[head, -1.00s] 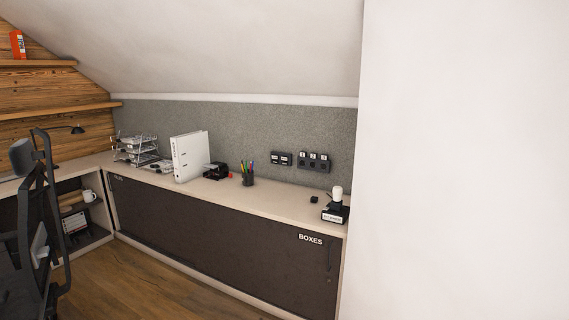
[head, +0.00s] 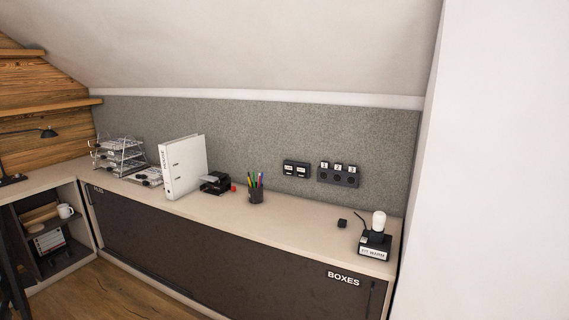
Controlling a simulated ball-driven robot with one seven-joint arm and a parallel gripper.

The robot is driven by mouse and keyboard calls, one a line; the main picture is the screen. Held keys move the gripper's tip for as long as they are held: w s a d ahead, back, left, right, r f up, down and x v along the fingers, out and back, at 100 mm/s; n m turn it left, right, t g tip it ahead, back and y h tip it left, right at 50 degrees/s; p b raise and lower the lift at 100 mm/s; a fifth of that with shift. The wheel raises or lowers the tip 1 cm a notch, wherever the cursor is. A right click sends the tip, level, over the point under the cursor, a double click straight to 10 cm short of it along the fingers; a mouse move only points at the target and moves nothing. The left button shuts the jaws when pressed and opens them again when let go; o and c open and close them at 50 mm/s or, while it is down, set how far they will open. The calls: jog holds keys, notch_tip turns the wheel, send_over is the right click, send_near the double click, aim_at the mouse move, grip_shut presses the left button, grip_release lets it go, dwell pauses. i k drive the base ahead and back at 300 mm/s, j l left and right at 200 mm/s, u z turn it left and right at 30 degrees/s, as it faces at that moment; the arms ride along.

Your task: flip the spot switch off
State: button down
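Two dark panels are fixed to the grey felt back panel above the counter. The left one is a switch panel (head: 296,169) with two small white-labelled parts; I cannot read the labels or tell which is the spot switch, nor its position. My gripper is not in view.
The counter (head: 300,224) holds a letter tray (head: 120,157), white binder (head: 183,167), black punch (head: 215,183), pen cup (head: 256,194), small black cube (head: 342,223) and a stamp (head: 375,242) with a white knob. A white wall (head: 490,180) stands right. Wooden floor (head: 115,290) shows lower left.

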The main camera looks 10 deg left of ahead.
aim_at(301, 171)
jog(key=i+j, duration=1.8)
jog(key=i, duration=0.25)
